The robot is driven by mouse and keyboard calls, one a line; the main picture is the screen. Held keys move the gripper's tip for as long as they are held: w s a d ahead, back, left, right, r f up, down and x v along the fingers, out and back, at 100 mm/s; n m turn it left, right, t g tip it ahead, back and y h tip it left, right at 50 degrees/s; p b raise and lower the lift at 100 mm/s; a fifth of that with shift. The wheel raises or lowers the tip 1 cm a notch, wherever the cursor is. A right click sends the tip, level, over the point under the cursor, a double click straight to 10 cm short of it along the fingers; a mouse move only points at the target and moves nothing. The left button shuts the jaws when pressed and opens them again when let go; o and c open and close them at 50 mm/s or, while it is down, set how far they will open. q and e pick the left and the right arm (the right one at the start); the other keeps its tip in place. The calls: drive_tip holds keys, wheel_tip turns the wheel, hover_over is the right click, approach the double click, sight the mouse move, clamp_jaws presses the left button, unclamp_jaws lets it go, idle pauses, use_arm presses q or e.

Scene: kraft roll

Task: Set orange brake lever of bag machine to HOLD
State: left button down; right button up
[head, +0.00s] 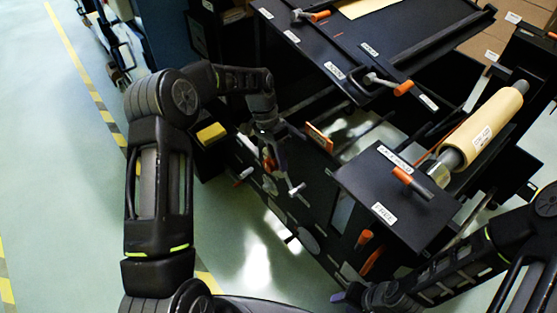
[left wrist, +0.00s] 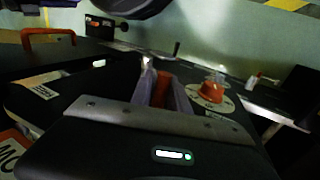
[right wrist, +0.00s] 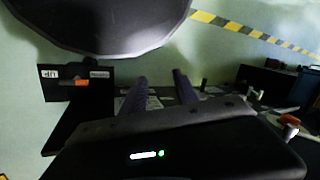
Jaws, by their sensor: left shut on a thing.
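The black bag machine (head: 340,75) fills the middle and right of the head view. My left gripper (head: 272,157) is at its side panel. In the left wrist view its fingers (left wrist: 165,90) are closed around an upright orange handle (left wrist: 163,88), partly hidden between them. I cannot read a label by this handle. Another orange lever (head: 405,179) lies on a black plate with white labels, one apparently reading FREE (head: 384,213). My right gripper (head: 350,296) is low at the machine's near end. In the right wrist view its fingers (right wrist: 162,85) are apart and empty.
An orange knob on a white dial (left wrist: 211,92) stands close right of my left fingers. A kraft roll (head: 485,125) sits on the machine's right. More orange-tipped handles (head: 402,88) stick out from it. The green floor (head: 60,190) at left is clear.

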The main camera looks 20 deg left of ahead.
use_arm(q)
drive_tip(key=shift+w+a+f, duration=0.1)
drive_tip(key=shift+a+f, duration=0.15)
drive_tip(key=shift+a, duration=0.2)
drive_tip(key=c, duration=1.2)
unclamp_jaws()
drive_tip(key=shift+d, duration=0.1)
drive_tip(key=shift+w+r, duration=0.1)
drive_tip(key=shift+r, duration=0.15)
drive_tip(key=v, duration=0.7)
drive_tip(key=shift+r, duration=0.1)
